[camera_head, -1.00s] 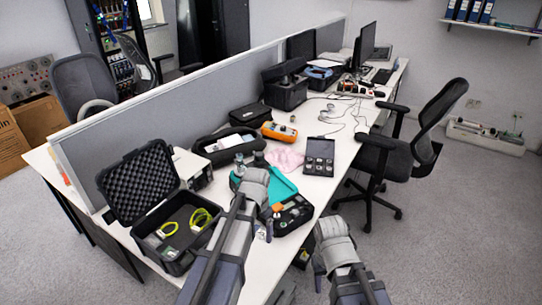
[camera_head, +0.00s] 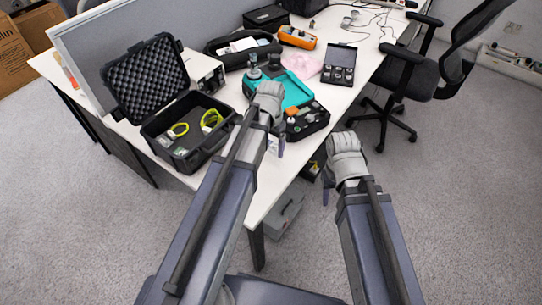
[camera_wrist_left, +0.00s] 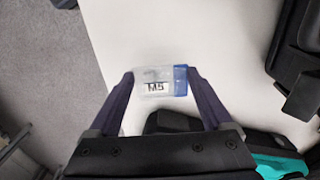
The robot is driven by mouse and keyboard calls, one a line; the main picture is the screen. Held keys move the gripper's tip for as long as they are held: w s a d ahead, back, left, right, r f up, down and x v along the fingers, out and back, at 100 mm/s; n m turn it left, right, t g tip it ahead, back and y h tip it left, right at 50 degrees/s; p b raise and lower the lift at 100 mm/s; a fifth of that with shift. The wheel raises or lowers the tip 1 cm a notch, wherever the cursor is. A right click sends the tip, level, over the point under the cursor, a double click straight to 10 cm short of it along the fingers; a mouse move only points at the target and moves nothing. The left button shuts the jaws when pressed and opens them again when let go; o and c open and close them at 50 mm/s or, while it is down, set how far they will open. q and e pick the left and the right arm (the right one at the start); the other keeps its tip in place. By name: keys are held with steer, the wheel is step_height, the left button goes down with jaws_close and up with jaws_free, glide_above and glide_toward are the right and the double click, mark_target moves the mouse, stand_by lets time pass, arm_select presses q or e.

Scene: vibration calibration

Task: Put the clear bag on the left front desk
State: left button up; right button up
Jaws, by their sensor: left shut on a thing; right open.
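The clear bag (camera_wrist_left: 155,82) shows in the left wrist view as a small see-through packet with an "M5" label and a blue right edge. My left gripper (camera_wrist_left: 160,84) is shut on it, one dark finger at each side. White desk surface lies below the bag. In the head view my left gripper (camera_head: 275,146) is over the near part of the white desk (camera_head: 262,190), just in front of the teal-lined case; the bag is mostly hidden there. My right gripper (camera_head: 327,187) is open, beyond the desk's right edge, above the floor.
An open black case (camera_head: 160,143) with yellow-green rings stands on the desk to the left. A teal-lined black case (camera_head: 309,118) with small parts lies just beyond my left gripper. A flat black box (camera_head: 339,68) lies farther back. An office chair (camera_head: 400,80) stands at the right.

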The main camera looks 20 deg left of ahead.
mark_target(271, 149)
arm_select(q)
steer(key=shift+f+b, duration=1.8)
steer(key=shift+f, duration=0.25)
steer(key=o, duration=1.1)
steer(key=shift+r, duration=0.15)
steer(key=shift+r, duration=0.1)
step_height(271, 149, up, 12)
steer(key=p, duration=1.2)
steer(key=shift+r, duration=0.1)
steer(key=s+d+y, duration=0.1)
steer(key=s+d, duration=0.9)
steer(key=s, duration=0.4)
steer(key=shift+d, duration=0.25)
